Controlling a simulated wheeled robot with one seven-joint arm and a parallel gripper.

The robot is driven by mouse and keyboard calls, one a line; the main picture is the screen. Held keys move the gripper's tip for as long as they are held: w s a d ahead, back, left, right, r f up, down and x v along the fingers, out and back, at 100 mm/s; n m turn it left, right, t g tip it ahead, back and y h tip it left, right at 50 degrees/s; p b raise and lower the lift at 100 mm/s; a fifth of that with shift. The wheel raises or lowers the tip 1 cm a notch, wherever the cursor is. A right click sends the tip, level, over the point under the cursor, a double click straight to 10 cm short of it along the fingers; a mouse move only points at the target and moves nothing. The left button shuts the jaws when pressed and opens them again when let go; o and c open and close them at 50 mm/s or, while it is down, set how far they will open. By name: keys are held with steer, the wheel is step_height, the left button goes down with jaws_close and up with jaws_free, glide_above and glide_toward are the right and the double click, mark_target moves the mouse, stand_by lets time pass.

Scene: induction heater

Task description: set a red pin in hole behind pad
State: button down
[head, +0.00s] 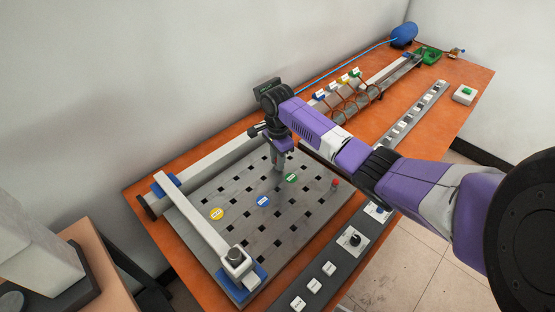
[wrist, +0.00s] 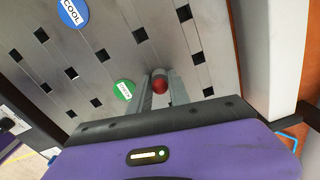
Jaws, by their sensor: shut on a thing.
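My gripper (head: 278,168) is shut on a red pin (wrist: 161,84), whose red head shows between the fingers in the wrist view. The held pin's lower end is hidden, so I cannot tell whether it touches the plate. The gripper is low over the grey perforated plate (head: 240,233), just behind and left of the green pad (head: 291,178). The blue pad (head: 263,201) and yellow pad (head: 216,214) lie further left.
A light rail (head: 195,215) on blue blocks crosses the plate's left side. A panel with a black knob (head: 355,240) runs along the front. Coils with coloured tags (head: 345,97) stand behind on the orange bench. Square holes dot the plate.

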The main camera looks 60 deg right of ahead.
steer(key=c, duration=1.1)
jaws_free()
steer(key=shift+c, duration=0.2)
step_height(320, 180, up, 8)
steer(key=shift+f+b, duration=0.1)
steer(key=shift+b, duration=0.35)
steer(key=shift+s, duration=0.1)
